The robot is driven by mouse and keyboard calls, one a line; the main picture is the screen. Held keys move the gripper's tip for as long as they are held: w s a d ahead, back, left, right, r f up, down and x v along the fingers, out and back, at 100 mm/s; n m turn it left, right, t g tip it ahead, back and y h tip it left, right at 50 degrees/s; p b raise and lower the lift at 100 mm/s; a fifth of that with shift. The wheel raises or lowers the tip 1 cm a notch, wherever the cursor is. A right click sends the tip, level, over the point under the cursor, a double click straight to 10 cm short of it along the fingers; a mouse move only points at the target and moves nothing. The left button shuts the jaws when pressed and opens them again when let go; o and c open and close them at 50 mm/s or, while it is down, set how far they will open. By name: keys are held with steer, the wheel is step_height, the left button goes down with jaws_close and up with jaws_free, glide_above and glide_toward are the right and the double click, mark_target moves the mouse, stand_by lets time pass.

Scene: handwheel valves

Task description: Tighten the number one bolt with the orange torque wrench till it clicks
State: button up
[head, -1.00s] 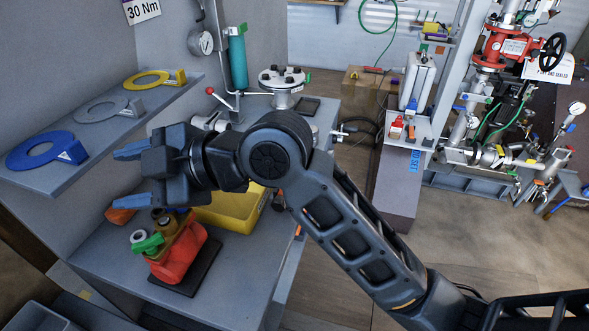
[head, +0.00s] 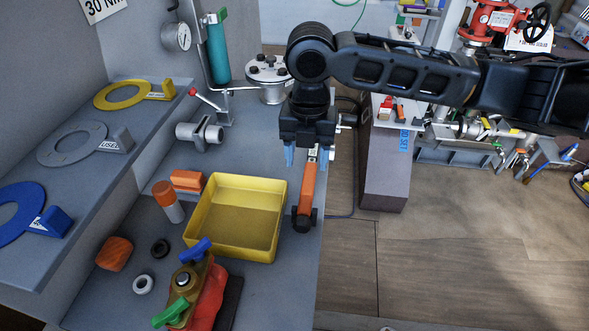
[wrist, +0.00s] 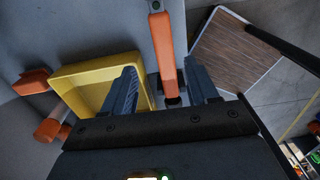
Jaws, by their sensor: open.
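The orange torque wrench (head: 307,190) lies along the right edge of the grey bench, its dark end toward the front. My gripper (head: 306,156) is open, pointing down over the far part of the wrench. In the wrist view, the orange handle (wrist: 162,50) runs between the two open fingers (wrist: 163,70), and no contact shows. I cannot tell how far above it the fingertips are. The flange with several dark bolts (head: 268,72) stands at the back of the bench, left of my gripper. Its bolt numbers are not readable.
A yellow tray (head: 205,239) sits just left of the wrench. An orange-red valve (head: 212,296) with green and blue handles stands in front. A shelf with yellow (head: 122,95), grey and blue rings is at left. Open floor lies right of the bench.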

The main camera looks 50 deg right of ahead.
mark_target(309, 179)
steer(key=shift+s+d+f+p, duration=0.1)
steer(key=shift+f+p, duration=0.15)
steer(key=shift+f, duration=1)
steer(key=shift+s+a+f+p, duration=0.15)
steer(key=shift+f+p, duration=0.15)
steer(key=shift+f, duration=0.9)
steer(key=shift+s+d+f+p, duration=0.15)
steer(key=shift+f+p, duration=0.1)
steer(key=shift+f, duration=1)
jaws_close()
